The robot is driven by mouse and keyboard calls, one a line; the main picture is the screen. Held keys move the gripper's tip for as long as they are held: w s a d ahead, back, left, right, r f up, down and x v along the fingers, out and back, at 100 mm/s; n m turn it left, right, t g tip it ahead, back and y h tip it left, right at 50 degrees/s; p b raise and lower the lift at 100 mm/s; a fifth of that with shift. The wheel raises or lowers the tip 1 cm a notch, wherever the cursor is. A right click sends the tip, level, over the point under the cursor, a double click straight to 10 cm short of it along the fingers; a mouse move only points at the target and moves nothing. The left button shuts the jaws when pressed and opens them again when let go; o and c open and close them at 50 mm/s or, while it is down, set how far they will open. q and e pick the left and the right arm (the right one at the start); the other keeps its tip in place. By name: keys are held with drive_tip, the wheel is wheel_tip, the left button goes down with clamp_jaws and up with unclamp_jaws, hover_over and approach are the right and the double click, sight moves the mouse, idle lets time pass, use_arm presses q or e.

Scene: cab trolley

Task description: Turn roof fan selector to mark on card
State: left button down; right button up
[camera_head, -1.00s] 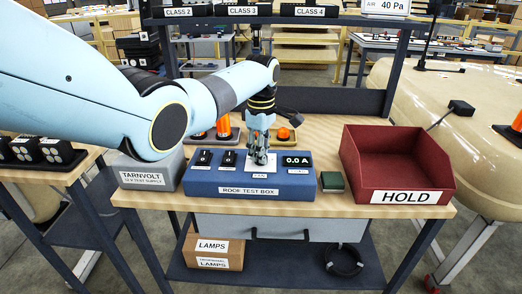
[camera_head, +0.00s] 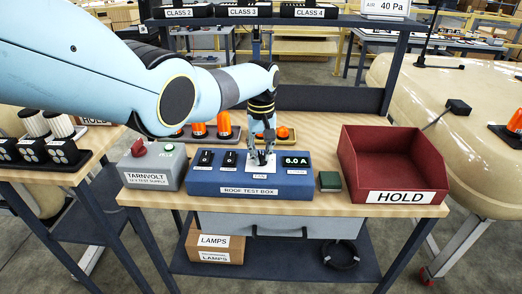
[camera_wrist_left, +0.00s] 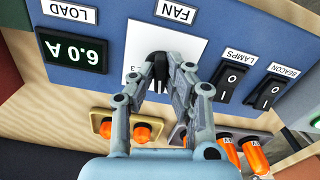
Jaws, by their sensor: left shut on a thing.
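The blue roof test box (camera_head: 216,181) stands on the bench. The fingers cover much of the dial, so the knob's exact pointing is hard to tell. The load display (camera_wrist_left: 70,48) appears to read 6.0 A. I cannot make out a separate card with a mark. My right gripper is out of view.
Lamps and beacon rocker switches (camera_wrist_left: 232,82) sit beside the selector. A grey Tarnvolt supply (camera_head: 157,168) stands left of the box. A small green block (camera_head: 330,181) and a red HOLD bin (camera_head: 397,165) are to the right. Orange beacons (camera_head: 224,124) stand behind.

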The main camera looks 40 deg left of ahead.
sight(261, 155)
use_arm(q)
drive_tip(key=m, duration=0.3)
drive_tip(key=shift+m, duration=0.3)
drive_tip(key=shift+m+p, duration=0.3)
drive_tip(key=shift+m, duration=1.2)
drive_tip(key=c, duration=1.4)
unclamp_jaws()
drive_tip(key=shift+o, duration=0.2)
drive_tip(key=shift+r, duration=0.1)
wheel_tip(261, 155, up, 12)
